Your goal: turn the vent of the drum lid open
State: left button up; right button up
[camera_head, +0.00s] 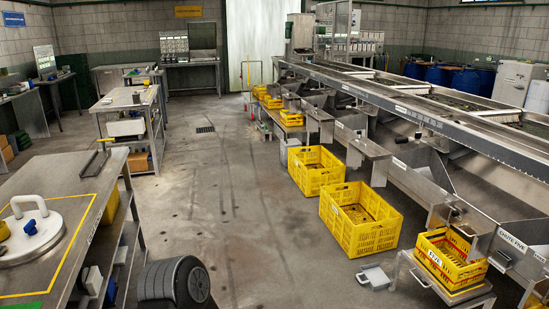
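A round, pale drum lid (62,219) lies on the metal table at the left edge of the head view, and the picture's edge cuts it off. A white arched handle (29,202) stands on its far side. A small blue knob-like piece (30,228) sits near the lid's middle, and a yellow piece (4,230) shows at the picture's edge. I cannot tell which of these is the vent or how far it is turned. Neither of my grippers shows in this view.
Yellow crates (358,232) and a long sorting machine (420,110) stand to the right. The concrete floor (225,180) between is mostly open.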

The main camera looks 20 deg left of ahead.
aim_at(30, 229)
jog(key=i+j+u, duration=0.2)
jog(key=i+u, duration=0.6)
jog(key=i+l+u, duration=0.15)
jog(key=i+u, duration=0.3)
jog(key=i+l+u, duration=0.4)
jog(key=i, duration=0.15)
jog(key=j, duration=0.1)
